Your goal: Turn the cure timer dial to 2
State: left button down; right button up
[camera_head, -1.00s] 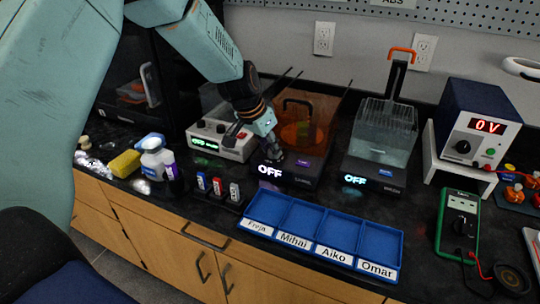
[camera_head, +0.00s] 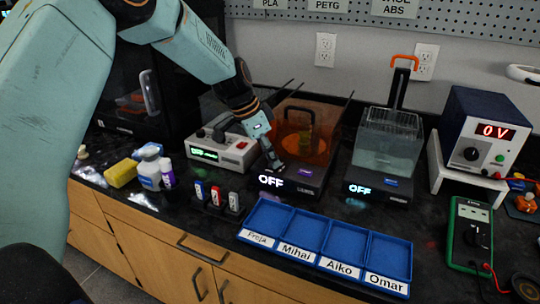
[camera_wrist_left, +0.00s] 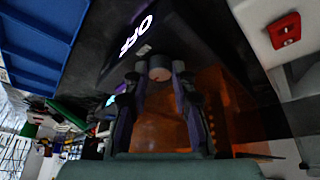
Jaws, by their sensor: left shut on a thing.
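The cure unit is a dark base (camera_head: 308,190) with an orange see-through cover (camera_head: 302,130) on top, and its front display (camera_head: 271,181) reads OFF. My left gripper (camera_head: 275,164) reaches down to the front left of this base. In the left wrist view, the two fingers (camera_wrist_left: 160,84) are closed around a small round dial (camera_wrist_left: 159,66), near the glowing OFF text (camera_wrist_left: 138,35). In the head view the dial is hidden by the fingers. My right gripper is not in view.
To the right, a wash unit (camera_head: 388,140) with a basket also reads OFF. A grey control box (camera_head: 222,152) stands close left. A power supply (camera_head: 484,135) reads 0 V.

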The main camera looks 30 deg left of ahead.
pick_arm(q)
jog(key=shift+w+r, duration=0.15)
jog(key=c, duration=1.1)
grip_release()
jog(key=shift+d, duration=0.1)
jog(key=v, duration=1.2)
